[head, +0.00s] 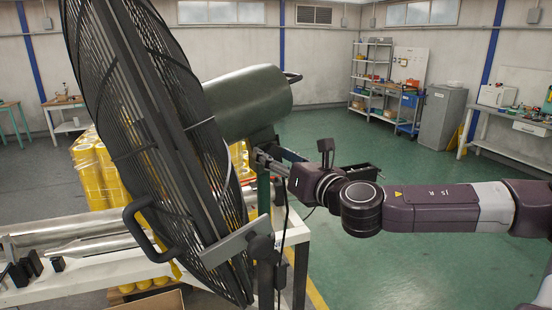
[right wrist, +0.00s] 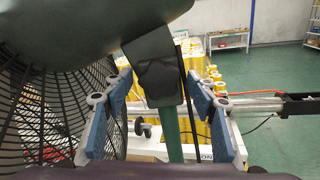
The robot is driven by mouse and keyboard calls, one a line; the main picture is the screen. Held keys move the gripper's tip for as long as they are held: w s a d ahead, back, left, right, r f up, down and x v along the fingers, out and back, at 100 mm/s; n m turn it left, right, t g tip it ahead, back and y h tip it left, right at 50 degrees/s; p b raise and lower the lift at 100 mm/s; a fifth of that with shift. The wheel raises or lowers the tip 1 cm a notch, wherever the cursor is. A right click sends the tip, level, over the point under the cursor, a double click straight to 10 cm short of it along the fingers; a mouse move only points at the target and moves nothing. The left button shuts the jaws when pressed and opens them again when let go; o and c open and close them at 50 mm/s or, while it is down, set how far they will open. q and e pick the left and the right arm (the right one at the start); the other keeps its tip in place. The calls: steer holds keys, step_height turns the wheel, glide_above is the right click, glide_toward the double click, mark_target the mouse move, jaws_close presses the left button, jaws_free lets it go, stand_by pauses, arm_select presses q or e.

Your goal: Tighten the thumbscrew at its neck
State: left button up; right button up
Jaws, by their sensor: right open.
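A large fan with a black wire grille (head: 150,130) and a dark green motor housing (head: 245,105) fills the left and middle of the head view. Below the housing is its neck, a dark bracket (right wrist: 156,75) on a green pole (right wrist: 173,135). My right gripper (head: 268,163) is at the neck. In the right wrist view its blue-padded fingers (right wrist: 160,82) are apart, one each side of the neck, gripping nothing. My left gripper is not in view.
A white bench or frame (head: 95,268) with metal rollers (head: 75,232) stands behind the fan. Yellow rolls (head: 95,175) are stacked behind it. A dark cable hangs beside the pole. The green floor to the right is mostly clear, with shelves (head: 372,80) at the back wall.

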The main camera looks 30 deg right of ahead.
steer(key=shift+c, duration=0.6)
steer(key=c, duration=1)
steer(key=shift+c, duration=0.2)
steer(key=shift+f, duration=0.1)
